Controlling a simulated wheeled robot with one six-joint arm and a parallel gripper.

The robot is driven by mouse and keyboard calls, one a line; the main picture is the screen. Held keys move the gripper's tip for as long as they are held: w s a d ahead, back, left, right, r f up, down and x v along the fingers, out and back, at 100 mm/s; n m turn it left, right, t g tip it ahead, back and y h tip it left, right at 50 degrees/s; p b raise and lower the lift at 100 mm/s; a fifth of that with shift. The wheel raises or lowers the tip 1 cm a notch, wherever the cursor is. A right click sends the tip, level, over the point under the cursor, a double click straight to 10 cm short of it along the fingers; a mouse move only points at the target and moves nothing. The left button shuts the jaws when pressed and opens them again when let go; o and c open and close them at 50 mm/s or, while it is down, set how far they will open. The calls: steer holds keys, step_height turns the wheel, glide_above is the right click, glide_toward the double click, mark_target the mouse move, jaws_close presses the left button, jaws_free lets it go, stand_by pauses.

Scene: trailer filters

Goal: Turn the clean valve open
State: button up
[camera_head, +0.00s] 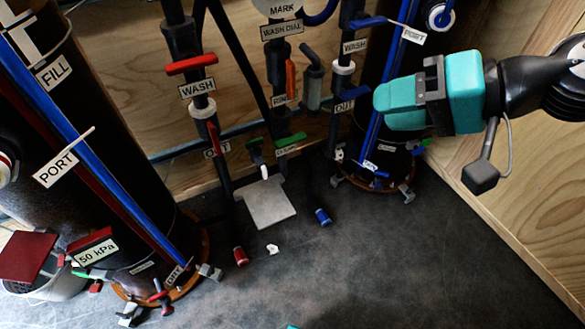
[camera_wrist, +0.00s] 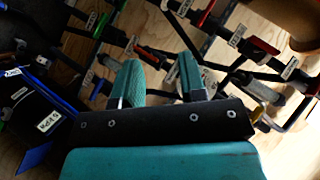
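I cannot read a "clean" label on any valve. Another small blue handle (camera_head: 375,173) is at the foot of the right dark column. My gripper (camera_head: 382,108) has teal fingers and hangs in front of this column, right of the pipes. In the wrist view my gripper (camera_wrist: 158,72) shows its fingers apart, with nothing seen between them. Contact with any handle is not visible.
A red WASH handle (camera_head: 191,64) and an orange handle (camera_head: 290,78) are on pipes to the left. A large dark column (camera_head: 95,130) stands at left. A grey plate (camera_head: 267,204) and red and blue caps lie on the floor. The front floor is mostly clear.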

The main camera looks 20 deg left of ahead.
steer(key=w+a+f+m+t+y+b, duration=0.1)
steer(key=w+a+f+m+y+b, duration=0.1)
steer(key=f+b, duration=0.45)
steer(key=w+a+f+m+y+b, duration=0.1)
steer(key=w+a+f+b, duration=0.2)
steer(key=f, duration=0.6)
steer(key=m+t+y+b, duration=0.2)
steer(key=m+t, duration=0.3)
steer(key=m, duration=0.1)
glide_toward(294, 141)
steer(key=b+x, duration=0.1)
steer(key=x, duration=0.5)
steer(key=b+x, duration=0.1)
steer(key=x, duration=0.3)
steer(key=shift+f+b, duration=0.35)
steer(key=shift+f, duration=0.05)
steer(key=shift+w+a+r, duration=0.1)
steer(key=shift+w+a, duration=0.05)
steer(key=shift+a, duration=0.3)
jaws_close()
